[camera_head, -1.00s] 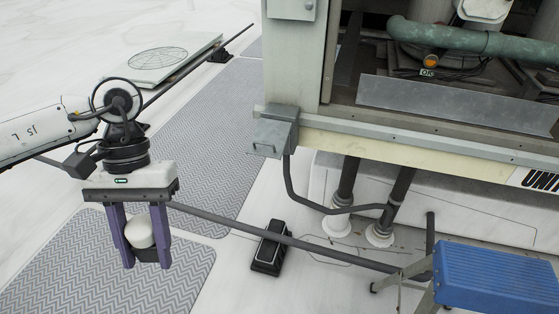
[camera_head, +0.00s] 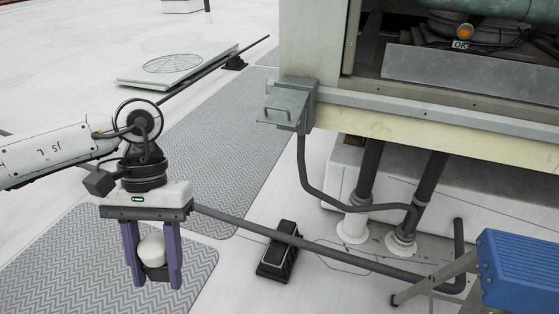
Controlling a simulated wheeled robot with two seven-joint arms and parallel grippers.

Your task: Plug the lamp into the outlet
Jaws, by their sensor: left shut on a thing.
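My left gripper (camera_head: 156,282) has purple fingers and points down at the lower left. It is shut on a small white rounded thing with a dark base (camera_head: 152,248), which looks like the lamp. Its plug and any cord cannot be made out. A grey metal box (camera_head: 290,104) with a raised or projecting cover, likely the outlet, is fixed to the corner of the cooler housing, with a conduit running down from it. The gripper is apart from this box, to its left and lower in the picture. The box's sockets are not visible. My right gripper is not in view.
A grey pipe (camera_head: 330,258) runs across the roof from behind the gripper over a black support block (camera_head: 278,250). A blue step stool (camera_head: 520,268) stands at the lower right. Patterned walkway mats (camera_head: 215,150) lie on the white roof. The cooler housing (camera_head: 430,125) fills the upper right.

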